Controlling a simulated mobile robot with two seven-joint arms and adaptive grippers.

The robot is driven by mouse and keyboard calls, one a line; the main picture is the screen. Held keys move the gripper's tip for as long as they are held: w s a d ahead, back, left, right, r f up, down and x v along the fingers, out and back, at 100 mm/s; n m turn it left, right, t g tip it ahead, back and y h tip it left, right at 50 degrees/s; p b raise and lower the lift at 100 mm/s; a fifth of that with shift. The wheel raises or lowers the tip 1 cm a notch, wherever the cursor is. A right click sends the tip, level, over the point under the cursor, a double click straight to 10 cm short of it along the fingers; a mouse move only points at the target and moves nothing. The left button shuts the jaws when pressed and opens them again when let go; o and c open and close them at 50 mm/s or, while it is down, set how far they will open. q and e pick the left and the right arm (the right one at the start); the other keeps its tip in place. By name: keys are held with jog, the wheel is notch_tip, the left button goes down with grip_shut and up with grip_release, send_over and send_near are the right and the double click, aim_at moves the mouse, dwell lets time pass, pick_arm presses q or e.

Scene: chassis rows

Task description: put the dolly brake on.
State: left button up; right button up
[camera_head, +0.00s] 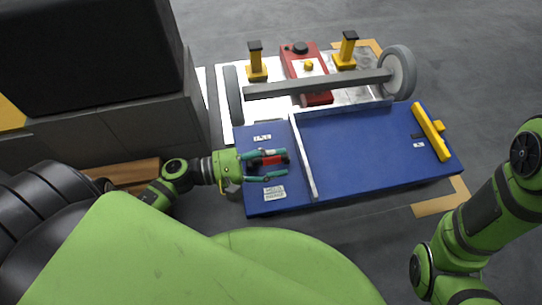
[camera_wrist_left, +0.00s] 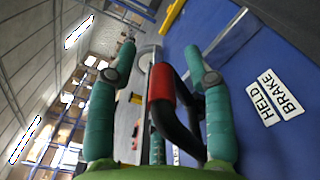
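The dolly has a blue deck (camera_head: 365,150) in the middle of the head view. Its brake lever, a dark bent bar with a red grip (camera_head: 270,160), is near the deck's left end; in the left wrist view the red grip (camera_wrist_left: 161,82) rises between my fingers. My left gripper (camera_head: 285,164) is open around the lever, one finger on each side; the left wrist view shows gaps beside the red grip. A white label reading "BRAKE HELD" (camera_wrist_left: 275,97) is on the deck beside the lever. The lever's foot is partly hidden. My right gripper is out of view.
A grey axle with wheels (camera_head: 398,72) lies along the deck's far edge, near a red unit (camera_head: 307,68) and yellow posts (camera_head: 257,62). A white rail (camera_head: 304,160) crosses the deck right of the lever. A dark cabinet (camera_head: 120,130) stands at left.

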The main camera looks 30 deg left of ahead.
pick_arm(q)
jog(key=shift+s+d+f, duration=0.15)
jog(key=shift+d, duration=0.05)
jog(key=shift+s+a, duration=0.15)
jog(key=shift+a, duration=0.05)
jog(key=v, duration=1.1)
jog(key=shift+a, duration=0.35)
